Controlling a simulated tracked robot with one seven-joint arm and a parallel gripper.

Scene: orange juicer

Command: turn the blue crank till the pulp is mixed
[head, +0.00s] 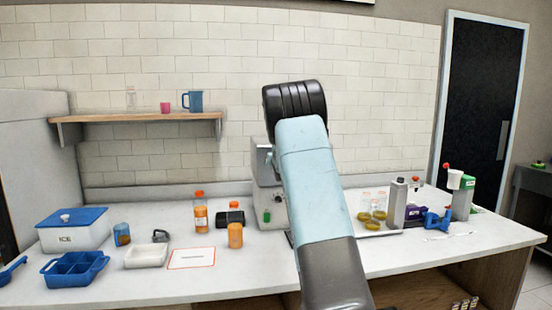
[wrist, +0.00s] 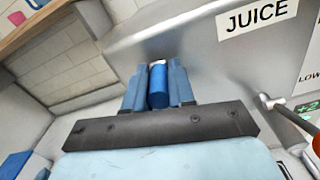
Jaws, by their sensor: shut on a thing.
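The blue crank's grip (wrist: 158,88) shows in the wrist view as a blue cylinder between my fingers, in front of a grey metal face. The grey juicer (wrist: 215,60) fills the wrist view's upper right and bears a JUICE label (wrist: 256,16). In the head view the juicer (head: 270,207) is mostly hidden behind my arm, and my gripper and the crank are hidden there too. I cannot see the pulp.
A lever (wrist: 292,115) with an orange-red knob stands right of my gripper. On the counter, orange bottles (head: 200,215), a white tray (head: 146,257) and a blue-lidded ice box (head: 73,232) are left of my arm.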

